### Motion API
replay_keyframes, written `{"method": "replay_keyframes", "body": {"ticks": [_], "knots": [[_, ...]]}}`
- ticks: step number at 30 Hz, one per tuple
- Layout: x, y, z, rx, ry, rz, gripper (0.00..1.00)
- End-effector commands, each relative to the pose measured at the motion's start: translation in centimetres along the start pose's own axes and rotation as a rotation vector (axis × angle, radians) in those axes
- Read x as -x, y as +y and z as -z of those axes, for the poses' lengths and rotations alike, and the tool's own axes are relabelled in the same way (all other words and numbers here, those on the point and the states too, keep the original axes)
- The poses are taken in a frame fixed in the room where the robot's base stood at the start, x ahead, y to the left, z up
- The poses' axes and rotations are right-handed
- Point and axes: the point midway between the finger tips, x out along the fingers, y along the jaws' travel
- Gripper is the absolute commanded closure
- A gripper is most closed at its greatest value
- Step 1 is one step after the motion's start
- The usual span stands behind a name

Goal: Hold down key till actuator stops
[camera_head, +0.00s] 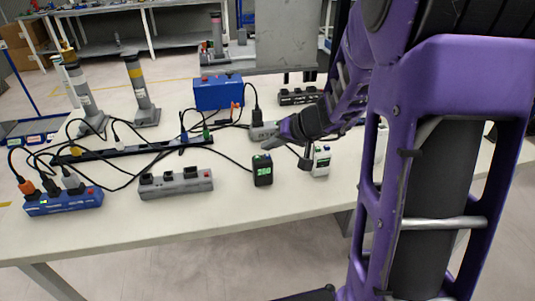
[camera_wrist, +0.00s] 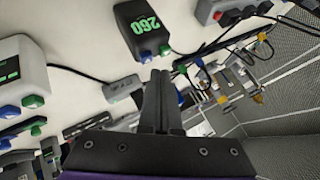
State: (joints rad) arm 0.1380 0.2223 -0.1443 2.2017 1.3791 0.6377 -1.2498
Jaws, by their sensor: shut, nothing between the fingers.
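A small black device with a green number display (camera_head: 262,172) stands on the table. In the wrist view the black device (camera_wrist: 133,14) shows a blue key (camera_wrist: 145,56) and a green key (camera_wrist: 165,49) at one end. A white device (camera_head: 321,160) stands to its right in the head view; it also shows at left in the wrist view (camera_wrist: 20,70), with its own blue and green keys. My gripper (camera_head: 268,144) is shut and empty, its fingertips close to the black device's keyed end. In the wrist view the fingertips (camera_wrist: 160,73) appear near both keys; contact cannot be told.
A grey power strip (camera_head: 176,184), a blue power strip (camera_head: 64,201) and a long black strip (camera_head: 135,149) with tangled cables lie to the left. A blue box (camera_head: 218,92) and two grey posts (camera_head: 140,90) stand behind. The table's front edge is mostly clear.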

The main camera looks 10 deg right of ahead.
Motion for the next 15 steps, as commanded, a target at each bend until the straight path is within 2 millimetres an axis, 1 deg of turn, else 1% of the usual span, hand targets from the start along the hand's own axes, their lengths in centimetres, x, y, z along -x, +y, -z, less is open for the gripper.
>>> {"method": "replay_keyframes", "body": {"ticks": [6, 15], "knots": [[0.2, -0.2, 0.2, 0.001, 0.001, 0.0, 1.0], [2.4, -1.8, 1.8, 0.001, 0.002, 0.0, 1.0]]}}
